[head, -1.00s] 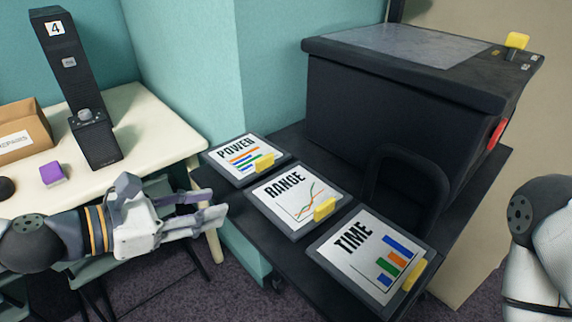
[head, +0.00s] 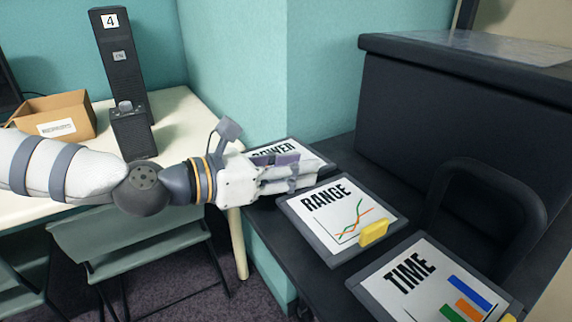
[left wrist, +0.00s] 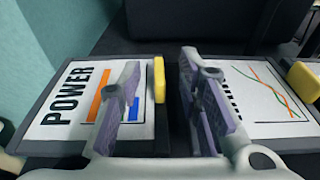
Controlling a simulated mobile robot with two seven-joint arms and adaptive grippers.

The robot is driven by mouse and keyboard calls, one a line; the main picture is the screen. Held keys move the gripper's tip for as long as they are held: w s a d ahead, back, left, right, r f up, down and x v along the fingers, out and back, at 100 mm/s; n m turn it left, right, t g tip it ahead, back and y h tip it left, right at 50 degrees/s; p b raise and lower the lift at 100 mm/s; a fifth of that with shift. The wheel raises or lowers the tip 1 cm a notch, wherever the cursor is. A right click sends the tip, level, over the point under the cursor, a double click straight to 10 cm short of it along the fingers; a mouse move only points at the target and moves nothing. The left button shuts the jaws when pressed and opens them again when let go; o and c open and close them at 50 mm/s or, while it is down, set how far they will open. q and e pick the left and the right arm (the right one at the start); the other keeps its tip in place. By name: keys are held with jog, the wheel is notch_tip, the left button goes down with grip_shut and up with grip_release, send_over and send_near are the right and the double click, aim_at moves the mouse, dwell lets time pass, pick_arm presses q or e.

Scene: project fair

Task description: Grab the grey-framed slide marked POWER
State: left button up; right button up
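The POWER slide (head: 283,150) is a white card in a grey frame, flat on the black shelf and partly hidden by my left gripper (head: 308,173) in the head view. In the left wrist view the slide (left wrist: 62,110) is at the left, with its yellow tab (left wrist: 159,80) on its right edge. My left gripper (left wrist: 160,68) is open. One finger is over the slide's bar chart, the other over the left part of the RANGE slide (left wrist: 265,95), and the yellow tab appears between them. Contact cannot be told. My right gripper is not in view.
The RANGE slide (head: 325,240) and TIME slide (head: 400,297) lie in a row on the black shelf (head: 300,265). A black case (head: 450,120) with a handle stands behind. A teal wall (head: 240,80), a cream table (head: 180,120) and a cardboard box (head: 70,112) are at left.

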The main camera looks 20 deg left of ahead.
pick_arm(q)
grip_shut()
jog(key=shift+r, duration=0.2)
